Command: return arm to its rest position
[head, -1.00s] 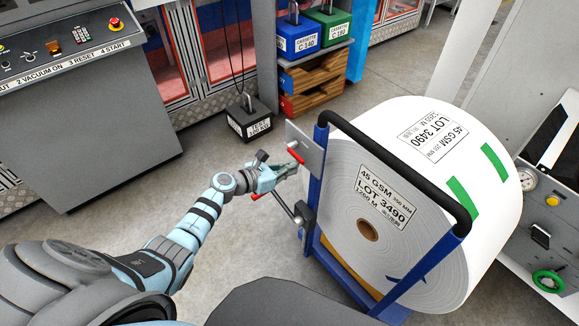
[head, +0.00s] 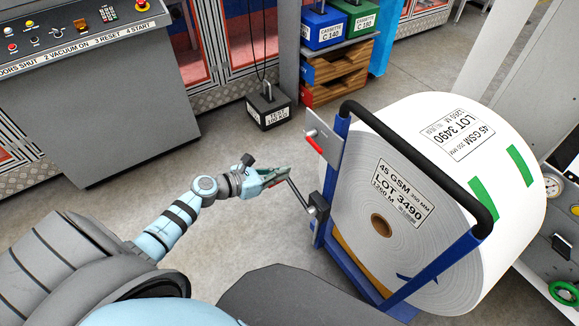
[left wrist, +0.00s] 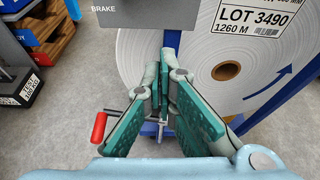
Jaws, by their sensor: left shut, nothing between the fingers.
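My left arm reaches in from the lower left in the head view. Its gripper (head: 286,173) is shut and empty, in front of the blue roll cart (head: 334,180). The gripper is apart from the red brake lever (head: 316,144) on the cart's grey plate. The crank rod (head: 298,193) appears close beside the fingertips; I cannot tell whether they touch. In the left wrist view the green-padded fingers (left wrist: 166,75) converge in front of the cart, with the red crank handle (left wrist: 99,127) left of them. My right gripper is not in view.
A big white paper roll (head: 400,160) labelled LOT 3490 sits on the cart. A grey control console (head: 110,100) stands at the upper left.

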